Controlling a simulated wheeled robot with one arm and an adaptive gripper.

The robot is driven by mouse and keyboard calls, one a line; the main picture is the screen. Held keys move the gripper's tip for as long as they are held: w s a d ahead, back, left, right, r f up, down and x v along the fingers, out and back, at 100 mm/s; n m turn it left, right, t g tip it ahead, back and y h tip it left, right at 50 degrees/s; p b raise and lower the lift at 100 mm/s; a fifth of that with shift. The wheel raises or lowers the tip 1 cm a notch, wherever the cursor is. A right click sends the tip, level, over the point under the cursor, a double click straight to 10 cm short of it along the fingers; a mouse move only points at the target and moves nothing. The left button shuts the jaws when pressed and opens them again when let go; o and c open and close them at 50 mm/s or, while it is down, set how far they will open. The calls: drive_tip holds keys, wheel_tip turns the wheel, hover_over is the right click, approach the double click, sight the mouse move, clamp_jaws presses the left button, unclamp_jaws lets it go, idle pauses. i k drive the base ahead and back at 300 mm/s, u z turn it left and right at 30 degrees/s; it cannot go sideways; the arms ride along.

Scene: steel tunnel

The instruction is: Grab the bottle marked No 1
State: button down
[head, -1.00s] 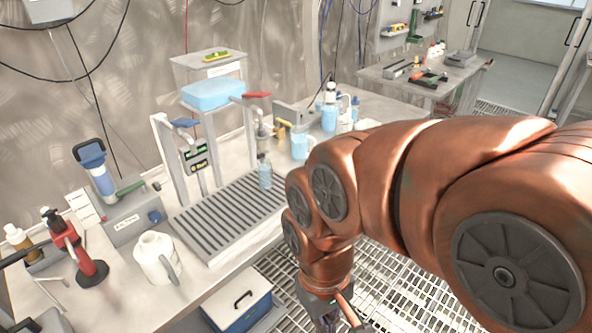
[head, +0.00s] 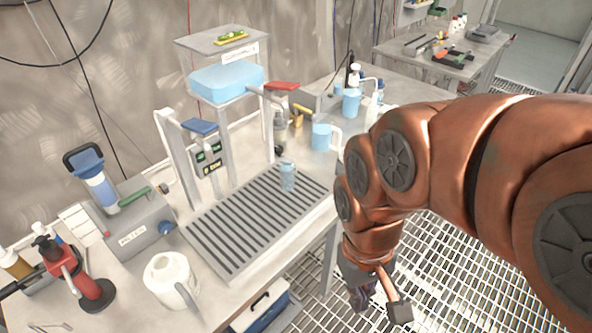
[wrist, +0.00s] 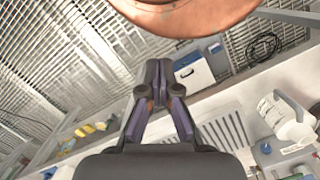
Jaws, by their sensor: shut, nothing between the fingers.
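A small clear light-blue bottle (head: 288,176) stands upright on the slotted drain rack in the head view. I cannot read any "No 1" mark on it or on another bottle. My gripper (head: 361,302) hangs low beyond the front edge of the bench, right of and below that bottle in the picture, over the floor grating. In the wrist view its fingers (wrist: 157,75) are together and empty. More bottles (head: 380,92) stand at the back of the bench, and others (head: 14,263) at the far left.
The slotted rack (head: 225,245) lies under a stand with a blue block (head: 226,80). A white jug (head: 170,282) and a red tool (head: 88,285) stand left of it. A blue-and-white box (head: 262,308) is below the bench. Floor grating (head: 455,270) is open at right.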

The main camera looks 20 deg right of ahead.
sight(287, 164)
drive_tip(key=z, duration=1.5)
drive_tip(key=k, duration=1.5)
drive_tip(key=u, duration=1.9)
drive_tip(key=i, duration=0.5)
drive_tip(key=u, duration=0.05)
